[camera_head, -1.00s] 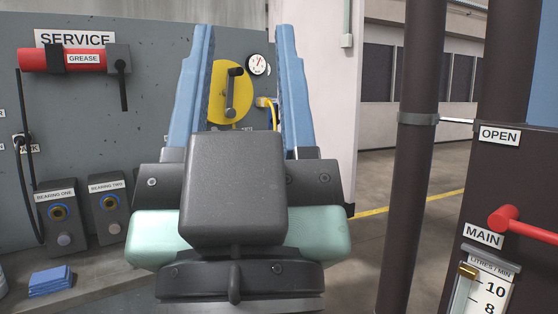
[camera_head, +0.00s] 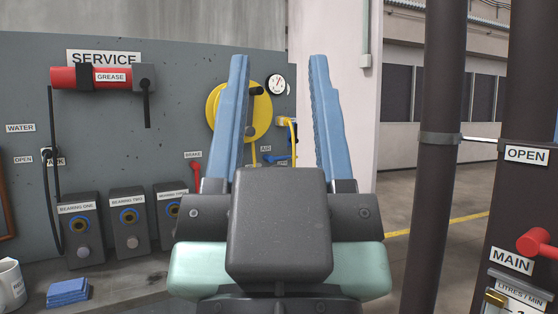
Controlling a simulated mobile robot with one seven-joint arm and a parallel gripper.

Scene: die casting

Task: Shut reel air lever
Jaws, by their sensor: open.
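The yellow hose reel (camera_head: 218,112) hangs on the grey service panel, partly hidden behind my left finger. A yellow hose (camera_head: 291,130) runs down at its right. Below the reel, a small blue lever (camera_head: 274,158) sits beside the AIR label (camera_head: 266,149). It shows between my fingers, lying roughly sideways. My gripper (camera_head: 280,62) is open and empty, its two blue fingers pointing up in the picture and spread wide. The fingers appear nearer to the camera than the panel; I see no contact with the lever.
A red brake lever (camera_head: 197,176) stands left of my gripper. Bearing boxes (camera_head: 128,215), a red grease gun (camera_head: 78,78), a mug (camera_head: 10,285) and blue cloths (camera_head: 68,292) are at left. Dark pipes (camera_head: 440,150) and a red main lever (camera_head: 537,243) stand at right.

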